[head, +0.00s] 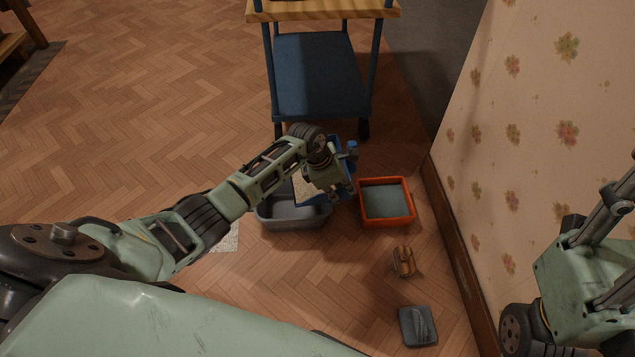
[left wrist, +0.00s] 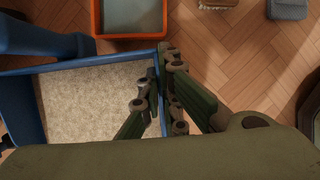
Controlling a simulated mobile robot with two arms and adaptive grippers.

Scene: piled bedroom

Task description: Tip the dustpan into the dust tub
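The blue dustpan (left wrist: 88,67) shows in the left wrist view with a layer of pale, speckled dust inside. My left gripper (left wrist: 160,92) has one finger inside its right wall and one outside, shut on that wall. In the head view my left gripper (head: 345,180) largely hides the dustpan (head: 338,143), which is over or close to the grey tub (head: 290,222) on the floor. An orange tub (head: 386,222) with a grey-blue inside stands just right of it. I cannot tell which is the dust tub. My right arm shows at the right edge, its fingers out of view.
A blue cart (head: 320,80) with a wooden top stands behind the tubs. A brown brush-like thing (head: 404,262) and a dark grey block (head: 418,326) lie on the floor in front. A flowered wall (head: 540,130) bounds the right.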

